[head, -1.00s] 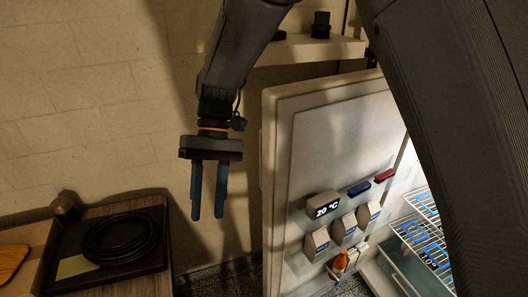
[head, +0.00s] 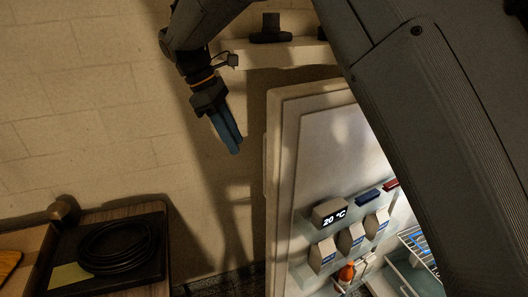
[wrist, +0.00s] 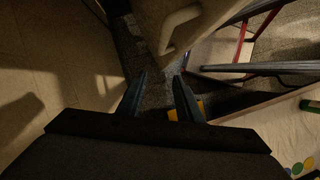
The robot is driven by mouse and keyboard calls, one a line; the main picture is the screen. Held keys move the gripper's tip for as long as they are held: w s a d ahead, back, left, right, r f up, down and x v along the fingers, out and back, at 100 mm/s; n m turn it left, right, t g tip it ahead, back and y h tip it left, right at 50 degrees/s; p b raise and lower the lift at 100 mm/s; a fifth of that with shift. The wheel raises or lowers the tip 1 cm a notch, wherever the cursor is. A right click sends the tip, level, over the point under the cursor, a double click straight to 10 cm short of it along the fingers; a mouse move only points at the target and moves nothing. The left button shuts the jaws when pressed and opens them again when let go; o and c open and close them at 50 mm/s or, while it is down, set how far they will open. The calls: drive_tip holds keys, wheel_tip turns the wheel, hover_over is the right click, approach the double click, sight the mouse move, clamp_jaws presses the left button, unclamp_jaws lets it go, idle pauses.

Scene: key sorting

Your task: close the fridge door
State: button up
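The fridge door (head: 300,150) stands open in the head view, its inner side facing me. Its racks hold cartons, an orange bottle and a box reading 20 °C. Part of the fridge interior (head: 400,272) shows to its right, lit; my arm hides much of the rest. My gripper (head: 235,149) is just left of the door's upper edge, tilted down to the right and apart from it. In the wrist view its two fingers are apart with nothing between them (wrist: 161,80). A pale curved handle (wrist: 180,28) on a pale panel, apparently the door's outer face, lies ahead of the fingertips.
A counter (head: 24,246) at lower left bears a dark tray (head: 60,248) with a coiled black cable (head: 118,248). A pale shelf (head: 290,54) with dark objects is behind the door. A red-edged object (wrist: 243,42) and a green item (wrist: 310,105) show in the wrist view.

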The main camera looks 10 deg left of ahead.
drive_tip(key=d+f+p, duration=0.2)
drive_tip(key=d+f, duration=0.2)
drive_tip(key=d, duration=0.4)
drive_tip(key=shift+w+f+p, duration=0.35)
drive_tip(key=shift+w+p, duration=0.05)
drive_tip(key=shift+w, duration=0.05)
clamp_jaws()
